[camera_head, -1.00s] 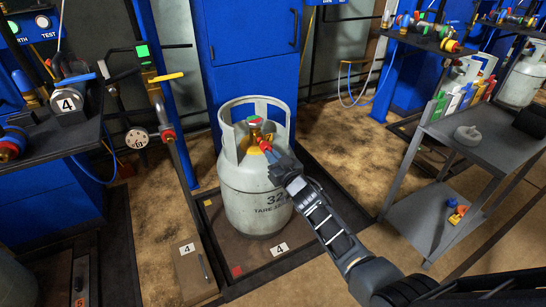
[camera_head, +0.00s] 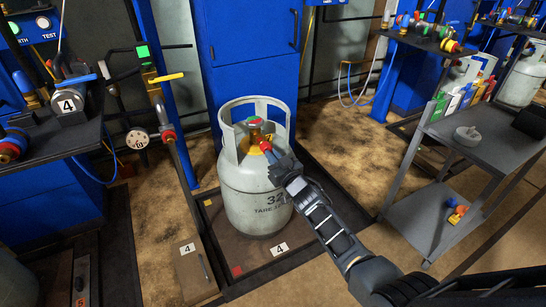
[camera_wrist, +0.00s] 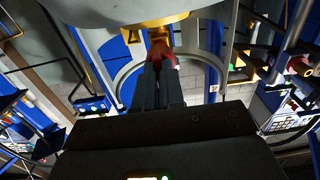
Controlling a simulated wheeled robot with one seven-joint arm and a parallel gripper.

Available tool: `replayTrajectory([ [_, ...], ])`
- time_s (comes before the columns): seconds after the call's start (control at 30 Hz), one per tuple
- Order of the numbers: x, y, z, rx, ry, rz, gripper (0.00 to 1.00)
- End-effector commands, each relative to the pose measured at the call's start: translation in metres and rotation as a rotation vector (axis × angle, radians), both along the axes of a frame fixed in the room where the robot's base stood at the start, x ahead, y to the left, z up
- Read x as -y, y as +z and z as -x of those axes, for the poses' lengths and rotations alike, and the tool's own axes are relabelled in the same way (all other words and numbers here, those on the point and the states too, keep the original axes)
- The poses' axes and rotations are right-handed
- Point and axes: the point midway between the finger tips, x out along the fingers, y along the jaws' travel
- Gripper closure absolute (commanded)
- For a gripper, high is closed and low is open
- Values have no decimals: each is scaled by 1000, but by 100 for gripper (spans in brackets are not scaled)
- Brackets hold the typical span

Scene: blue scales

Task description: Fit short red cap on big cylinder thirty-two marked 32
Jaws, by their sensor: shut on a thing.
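The big grey cylinder marked 32 (camera_head: 254,190) stands upright on the scale platform, with a collar around its brass valve (camera_head: 250,135). My gripper (camera_head: 270,152) reaches in through the collar opening from the right. It is shut on the short red cap (camera_head: 265,146), held at the side of the valve. In the wrist view the red cap (camera_wrist: 161,48) sits between the dark fingertips, right by the brass valve (camera_wrist: 158,24). Whether the cap is seated on the valve outlet or only touching it cannot be told.
A black-rimmed scale platform (camera_head: 225,292) marked 4 lies under the cylinder. A grey trolley (camera_head: 490,140) stands at the right. A dark bench with fittings (camera_head: 60,135) and a hose with a gauge (camera_head: 138,138) are at the left. A blue cabinet (camera_head: 247,60) stands behind.

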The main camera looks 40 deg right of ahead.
Motion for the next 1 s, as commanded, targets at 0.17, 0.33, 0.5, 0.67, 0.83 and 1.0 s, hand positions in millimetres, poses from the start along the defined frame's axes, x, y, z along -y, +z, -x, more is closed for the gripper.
replayTrajectory([
  [0.17,0,1,0,0,0,0,100],
  [0.33,0,0,-1,0,0,0,100],
  [0.5,1,0,-4,1,0,0,100],
  [0.67,2,0,-7,1,0,0,100],
  [0.83,3,0,-11,1,0,0,100],
  [1.0,4,0,-15,1,0,0,100],
])
